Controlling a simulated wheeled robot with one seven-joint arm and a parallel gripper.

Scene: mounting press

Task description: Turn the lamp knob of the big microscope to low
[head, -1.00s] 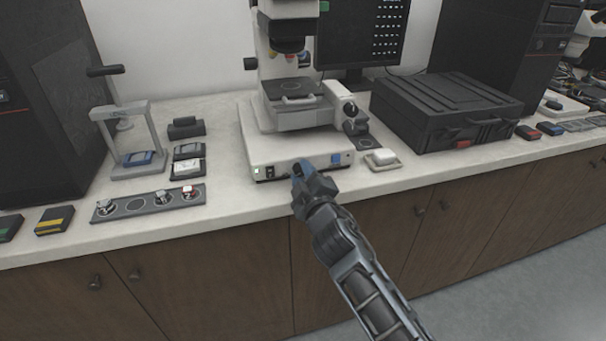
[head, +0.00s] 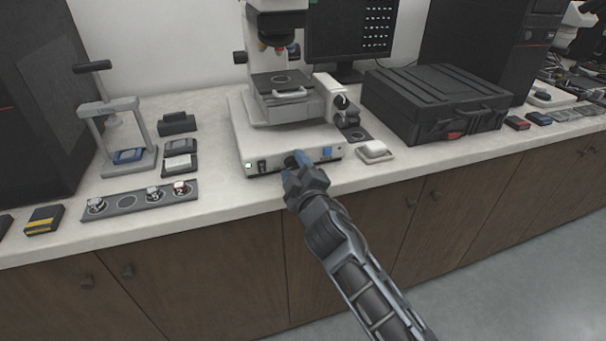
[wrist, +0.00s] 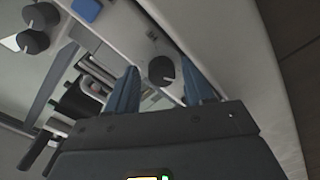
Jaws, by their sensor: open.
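The big microscope (head: 245,135) stands on the bench with its white base toward me. Its lamp knob (head: 291,161) is a dark round knob on the front face of the base, partly hidden by my gripper in the head view. In the wrist view the lamp knob (wrist: 161,69) shows a pale pointer line and sits between and ahead of the two blue fingers. My gripper (head: 296,163) is open right in front of it. In the wrist view my gripper (wrist: 160,88) has its fingertips on either side of the knob; I cannot tell whether they touch it.
Focus knobs (head: 341,102) are on the microscope's right side. A white dish (head: 375,149) and a black case (head: 436,104) stand to the right, a small press (head: 108,110) to the left.

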